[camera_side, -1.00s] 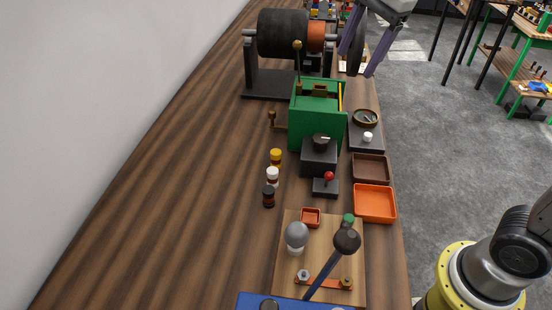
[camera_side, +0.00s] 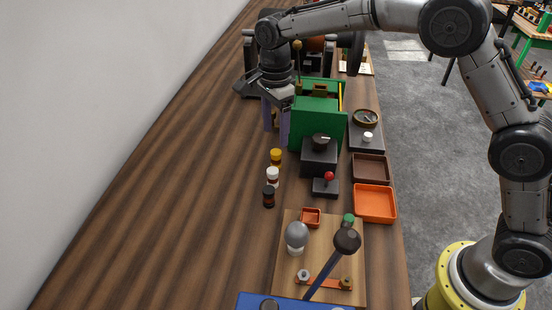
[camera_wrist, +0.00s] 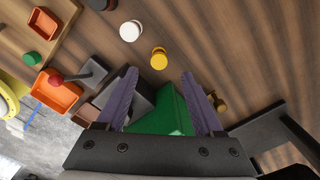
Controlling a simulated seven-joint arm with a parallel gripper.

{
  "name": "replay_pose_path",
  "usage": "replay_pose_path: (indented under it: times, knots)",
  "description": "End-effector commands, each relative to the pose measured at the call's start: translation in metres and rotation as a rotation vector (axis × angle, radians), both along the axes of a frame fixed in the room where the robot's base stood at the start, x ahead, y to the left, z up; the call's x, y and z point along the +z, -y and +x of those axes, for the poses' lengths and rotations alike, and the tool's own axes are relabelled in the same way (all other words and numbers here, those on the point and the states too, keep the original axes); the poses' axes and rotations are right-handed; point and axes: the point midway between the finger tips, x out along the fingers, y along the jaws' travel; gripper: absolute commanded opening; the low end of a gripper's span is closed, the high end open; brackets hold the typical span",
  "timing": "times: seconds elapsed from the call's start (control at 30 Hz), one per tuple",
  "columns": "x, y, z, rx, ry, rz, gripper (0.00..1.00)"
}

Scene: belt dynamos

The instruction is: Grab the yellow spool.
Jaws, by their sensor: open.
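The yellow spool (camera_side: 276,157) stands upright on the wooden bench, at the far end of a short row with a white spool (camera_side: 272,176) and a black spool (camera_side: 268,196). In the wrist view the yellow spool (camera_wrist: 159,59) lies ahead of the fingertips, roughly midway between their lines. My gripper (camera_side: 276,138) is open, with its purple fingers pointing down just beyond the yellow spool and left of the green box. In the wrist view my gripper (camera_wrist: 160,72) has its two fingers wide apart, with nothing held between them.
The green box (camera_side: 317,118) stands close to the right of my gripper. A black knob box (camera_side: 319,158) and a red-tipped joystick (camera_side: 327,184) are nearer, beside an orange tray (camera_side: 374,203). The bench left of the spools is clear.

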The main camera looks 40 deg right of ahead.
Motion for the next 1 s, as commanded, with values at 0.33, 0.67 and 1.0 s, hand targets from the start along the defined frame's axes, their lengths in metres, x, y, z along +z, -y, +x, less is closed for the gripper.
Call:
replay_pose_path:
  times: [0.33,0.67,1.0]
  knots:
    - [-0.031,0.0,-0.001,0.0,-0.002,-0.001,0.69]
    - [-0.073,0.001,-0.002,0.0,-0.001,0.0,0.69]
    - [-0.076,0.001,-0.002,0.0,0.001,0.0,0.6]
